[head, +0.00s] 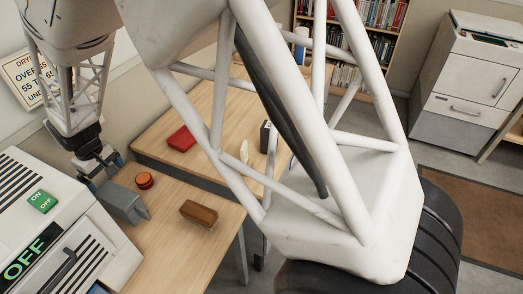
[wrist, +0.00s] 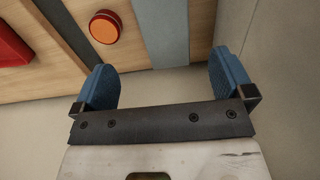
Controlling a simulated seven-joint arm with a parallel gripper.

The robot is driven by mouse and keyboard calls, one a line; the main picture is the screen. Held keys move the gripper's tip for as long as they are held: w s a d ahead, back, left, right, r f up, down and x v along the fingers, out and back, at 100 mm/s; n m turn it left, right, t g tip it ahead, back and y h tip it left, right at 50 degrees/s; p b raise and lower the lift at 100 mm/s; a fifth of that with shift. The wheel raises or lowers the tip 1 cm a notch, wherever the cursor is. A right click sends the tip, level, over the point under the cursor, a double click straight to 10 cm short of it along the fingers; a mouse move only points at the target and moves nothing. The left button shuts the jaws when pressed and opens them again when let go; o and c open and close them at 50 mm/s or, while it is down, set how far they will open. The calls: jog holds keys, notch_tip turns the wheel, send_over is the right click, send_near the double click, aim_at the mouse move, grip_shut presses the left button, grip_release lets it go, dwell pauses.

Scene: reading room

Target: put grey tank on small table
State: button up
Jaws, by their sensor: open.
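The grey tank (head: 123,203) is a block-like grey piece at the near left of the wooden small table (head: 170,240), close beside the white machine. I cannot tell whether it rests on the table or still sits partly in the machine. My gripper (head: 100,165) is above and just behind it in the head view. In the wrist view my gripper (wrist: 165,78) has its two blue fingers wide apart with nothing between them. A grey strip (wrist: 160,30) beyond the fingers looks like the tank.
The white machine (head: 60,225) with an OFF sign stands at left. An orange-red round thing (head: 145,180) and a brown brush (head: 199,214) lie on the small table. A red book (head: 182,139) lies on the table behind. Bare wood lies around the brush.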

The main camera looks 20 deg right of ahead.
jog(key=s+d+r+m+t, duration=0.15)
jog(key=s+d+r, duration=0.25)
jog(key=d+r, duration=0.6)
jog(key=s+d+r+m, duration=0.35)
jog(key=d+r, duration=0.25)
jog(key=d, duration=0.8)
jog(key=s+d+r+m, duration=0.2)
jog(key=s+d, duration=0.6)
jog(key=s, duration=0.2)
jog(key=s+d+r+m+t, duration=0.1)
jog(key=s+d+r+m, duration=0.1)
jog(key=s+d, duration=0.7)
jog(key=shift+s+d+r, duration=0.15)
jog(key=shift+s+d, duration=0.15)
jog(key=shift+s, duration=0.85)
